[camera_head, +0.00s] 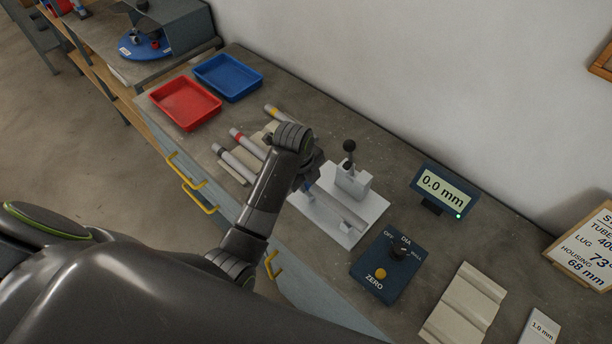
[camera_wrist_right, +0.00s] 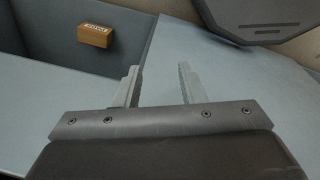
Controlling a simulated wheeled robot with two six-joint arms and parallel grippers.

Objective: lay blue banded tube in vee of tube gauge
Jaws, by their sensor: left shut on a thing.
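The tube gauge (camera_head: 372,206) is a white block on a white base plate, with a black ball-topped lever on top. My left gripper (camera_head: 308,182) is over the gauge's left end, its fingers mostly hidden by my own wrist. It is shut on the blue banded tube (camera_head: 309,184), of which a bit of blue shows beside the fingers. A grey length runs along the gauge's front; I cannot tell whether the tube rests in the vee or is just above it. My right gripper (camera_wrist_right: 158,88) is open and empty in the right wrist view.
Tubes with yellow (camera_head: 273,110), red (camera_head: 238,136) and dark (camera_head: 219,149) bands lie on a rack left of my left wrist. Red (camera_head: 186,124) and blue (camera_head: 258,90) trays stand behind. A control box (camera_head: 369,284) and a 0.0 mm display (camera_head: 444,190) sit right of the gauge.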

